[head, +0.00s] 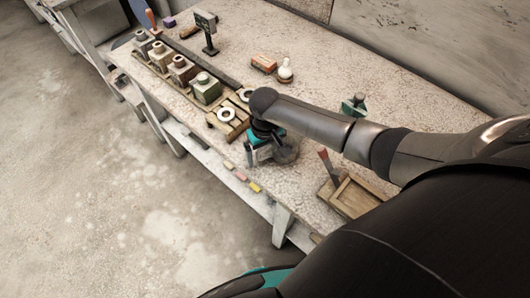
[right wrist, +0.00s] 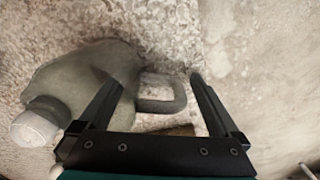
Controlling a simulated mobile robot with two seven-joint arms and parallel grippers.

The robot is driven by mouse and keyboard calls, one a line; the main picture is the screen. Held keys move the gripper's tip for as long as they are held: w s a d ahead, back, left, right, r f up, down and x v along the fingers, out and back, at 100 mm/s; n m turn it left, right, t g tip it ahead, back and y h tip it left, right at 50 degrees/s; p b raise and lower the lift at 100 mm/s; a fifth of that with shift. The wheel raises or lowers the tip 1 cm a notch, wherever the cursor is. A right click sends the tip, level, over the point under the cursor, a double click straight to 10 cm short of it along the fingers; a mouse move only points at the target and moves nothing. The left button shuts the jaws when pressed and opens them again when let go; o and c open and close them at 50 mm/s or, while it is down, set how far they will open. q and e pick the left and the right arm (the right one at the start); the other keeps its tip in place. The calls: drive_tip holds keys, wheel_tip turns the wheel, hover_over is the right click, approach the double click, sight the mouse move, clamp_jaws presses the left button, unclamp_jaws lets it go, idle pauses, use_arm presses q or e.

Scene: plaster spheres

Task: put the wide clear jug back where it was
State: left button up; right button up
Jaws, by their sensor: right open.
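The wide clear jug (head: 287,152) stands on the workbench (head: 330,105) by the front edge, partly hidden behind my right gripper (head: 254,158). In the right wrist view the jug (right wrist: 85,72) looks grey and see-through, with a pale cap at lower left. Its loop handle (right wrist: 162,104) lies between the two open fingers of my right gripper (right wrist: 162,82). The left finger overlaps the jug's body; the right finger is just right of the handle. I cannot tell whether either touches. My left gripper is not in view.
A wooden tray (head: 352,197) with a red-handled tool is to the right. Several square bottles (head: 182,69) stand in a row at left, near a wooden rack (head: 229,119) with white rings. An orange block (head: 263,63) and a small white flask (head: 285,72) stand farther back.

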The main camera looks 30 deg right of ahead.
drive_tip(key=shift+r, duration=0.1)
wheel_tip(320, 180, up, 12)
drive_tip(key=p, duration=0.2)
drive_tip(key=shift+r+p, duration=0.1)
drive_tip(key=shift+p, duration=0.25)
